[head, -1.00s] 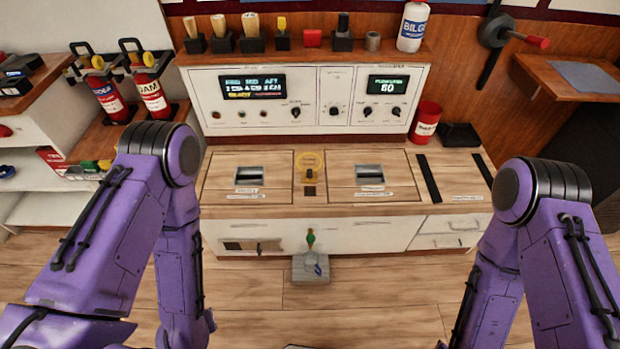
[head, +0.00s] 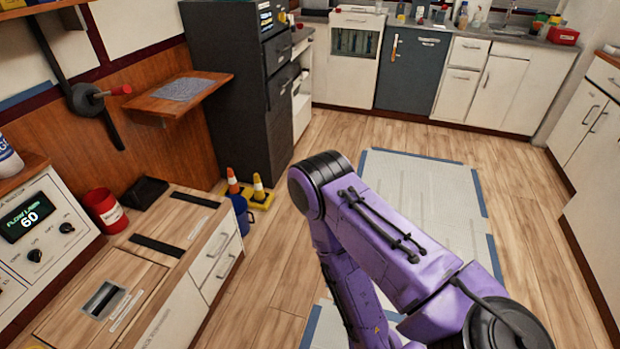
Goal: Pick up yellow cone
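The yellow cone (head: 259,188) stands upright on the floor in the head view, with a pale band around it and a yellow base. It is between the end of the wooden counter and the dark cabinet. An orange cone (head: 233,181) with a pale band stands just left of it. My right arm crosses the view to the right of the cones. Its gripper is outside the picture, as is my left gripper.
A blue bucket (head: 241,214) stands in front of the cones, beside the drawers (head: 215,256). A dark cabinet (head: 245,90) rises behind them. A wooden wall shelf (head: 180,95) juts out at left. Floor is bare to the right, up to a taped pale mat (head: 425,185).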

